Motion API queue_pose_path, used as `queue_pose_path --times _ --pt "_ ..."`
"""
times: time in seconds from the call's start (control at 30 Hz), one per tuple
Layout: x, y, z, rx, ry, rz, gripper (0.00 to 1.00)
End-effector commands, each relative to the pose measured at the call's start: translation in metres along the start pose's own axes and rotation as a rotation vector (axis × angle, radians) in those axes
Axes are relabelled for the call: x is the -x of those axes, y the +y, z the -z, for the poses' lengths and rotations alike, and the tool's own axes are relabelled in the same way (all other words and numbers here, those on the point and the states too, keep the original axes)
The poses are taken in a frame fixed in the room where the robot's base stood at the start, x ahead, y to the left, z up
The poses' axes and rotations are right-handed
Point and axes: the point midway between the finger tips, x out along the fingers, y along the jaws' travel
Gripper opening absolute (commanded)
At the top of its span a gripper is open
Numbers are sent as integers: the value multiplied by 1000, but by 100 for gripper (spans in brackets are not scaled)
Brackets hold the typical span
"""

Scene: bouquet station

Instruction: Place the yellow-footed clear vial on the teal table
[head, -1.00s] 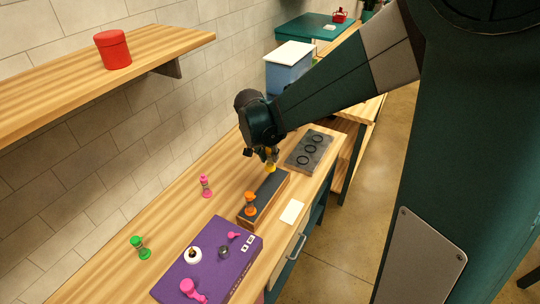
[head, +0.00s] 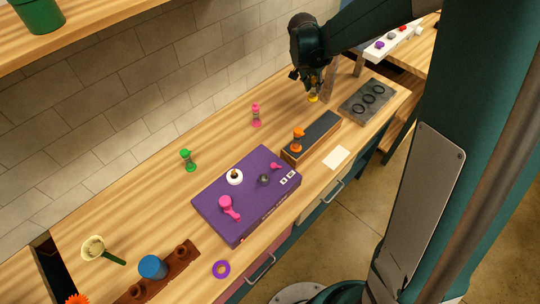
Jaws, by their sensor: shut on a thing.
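My gripper (head: 313,84) is shut on the yellow-footed clear vial (head: 313,97), over the far part of the wooden counter. The vial looks upright, with its yellow foot lowest; my fingers hide most of its clear body. I cannot tell surely how high it is above the counter. The teal table is out of view now.
A dark-topped block (head: 322,127) bears an orange-footed vial (head: 298,141). Pink (head: 256,115) and green (head: 188,160) vials stand on the counter (head: 150,204). A grey plate with rings (head: 352,108) lies right; a purple box (head: 210,198) bears small things.

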Motion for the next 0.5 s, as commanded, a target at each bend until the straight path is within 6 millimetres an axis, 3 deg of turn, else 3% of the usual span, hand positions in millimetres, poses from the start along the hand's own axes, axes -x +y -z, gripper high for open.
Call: queue_pose_path --times 0.2,0.5 --pt "-20 -31 8 1 0 0 0" --pt "-34 -51 12 0 0 0 0"
